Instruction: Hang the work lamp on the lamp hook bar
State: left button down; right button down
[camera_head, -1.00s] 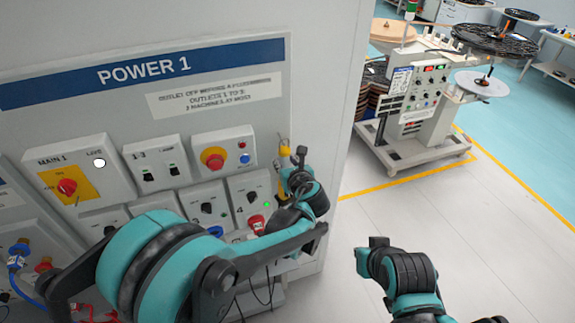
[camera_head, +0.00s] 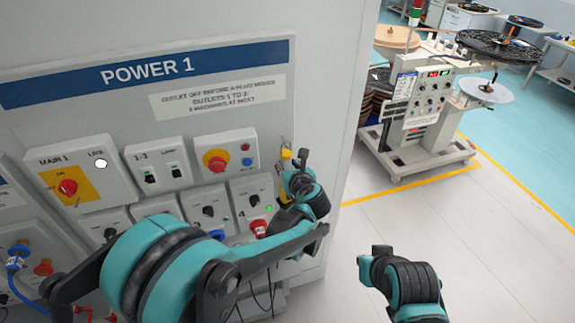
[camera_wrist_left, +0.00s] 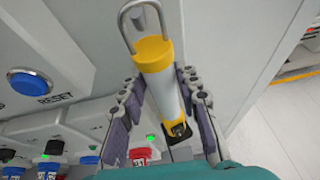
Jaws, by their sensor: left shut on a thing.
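The work lamp (camera_wrist_left: 160,85) has a pale tube, yellow ends and a metal loop hook at its top. My left gripper (camera_wrist_left: 160,90) is shut on its tube, one finger on each side. In the head view my left gripper (camera_head: 291,172) is at the right edge of the POWER 1 panel, and the lamp's yellow end (camera_head: 286,155) shows beside it. The lamp is roughly upright, its loop up near the cabinet face.
The cabinet's POWER 1 panel (camera_head: 200,75) carries switch boxes, a red-and-yellow emergency button (camera_head: 215,160) and plugs with cables below. A machine on a wheeled base (camera_head: 425,100) stands behind at right. Pale floor right of the cabinet is free.

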pick_arm(q)
jog(key=c, duration=1)
grip_release()
jog(key=v, duration=1.2)
jog(key=s+a+f+n+g+b, duration=0.2)
jog(key=s+a+f+n+b, duration=0.3)
jog(key=a+f+n, duration=0.3)
jog(key=s+a+f+n+g+b, duration=0.3)
jog(key=s+a+f+n+b, duration=0.25)
jog(key=a+n, duration=0.35)
jog(key=s+a+f+n+h+b, duration=0.1)
jog(key=s+f+n+b, duration=0.1)
jog(key=n, duration=0.3)
jog(key=s+a+f+n+h+b, duration=0.1)
jog(key=s+f+n+b, duration=0.1)
jog(key=s+f+n, duration=0.2)
jog(key=s+a+f+n+g+h+b, duration=0.1)
jog(key=s+f+n+b, duration=0.1)
jog(key=n, duration=0.5)
jog(key=shift+s+a+f+h, duration=0.15)
jog(key=shift+s+f+h, duration=0.15)
jog(key=shift+s+f, duration=0.4)
